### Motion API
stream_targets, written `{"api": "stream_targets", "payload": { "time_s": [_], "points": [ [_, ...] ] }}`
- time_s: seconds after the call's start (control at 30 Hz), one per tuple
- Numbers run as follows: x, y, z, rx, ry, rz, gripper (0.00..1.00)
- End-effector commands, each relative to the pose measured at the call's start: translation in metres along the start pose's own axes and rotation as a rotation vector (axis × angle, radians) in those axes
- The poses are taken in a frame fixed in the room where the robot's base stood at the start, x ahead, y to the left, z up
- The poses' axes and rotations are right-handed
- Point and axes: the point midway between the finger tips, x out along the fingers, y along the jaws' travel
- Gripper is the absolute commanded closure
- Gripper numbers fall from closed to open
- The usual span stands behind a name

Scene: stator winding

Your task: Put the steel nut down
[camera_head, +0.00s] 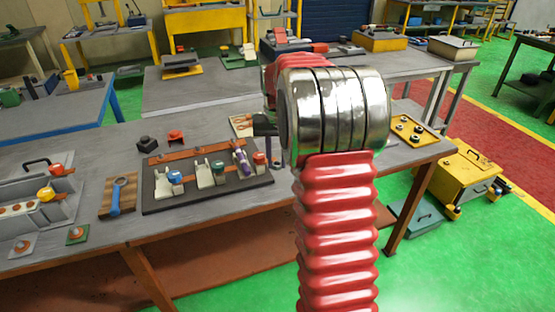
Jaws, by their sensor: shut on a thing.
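My gripper (266,130) shows only in part as a dark shape at the left edge of my arm's metal joint, above the right end of the dark fixture board (205,195). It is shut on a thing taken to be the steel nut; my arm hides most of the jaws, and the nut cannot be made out. A yellow tray (432,135) with several small metal nuts or rings lies on the bench's right end, to the right of my arm.
The board carries white clamps and blue and red knobs. A wooden block with a blue-handled tool (116,197) lies left of it. A grey tray (38,205) is at far left.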

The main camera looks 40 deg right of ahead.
Motion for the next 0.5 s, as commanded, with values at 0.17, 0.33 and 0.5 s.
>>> {"api": "stream_targets", "payload": {
  "time_s": [0.17, 0.33, 0.5],
  "points": [
    [0.009, -0.002, -0.005, -0.078, -0.002, 0.000, 1.00],
    [0.027, -0.021, 0.001, -0.178, -0.002, 0.000, 1.00],
    [0.042, -0.048, 0.010, -0.268, -0.001, 0.000, 1.00]
  ]
}}
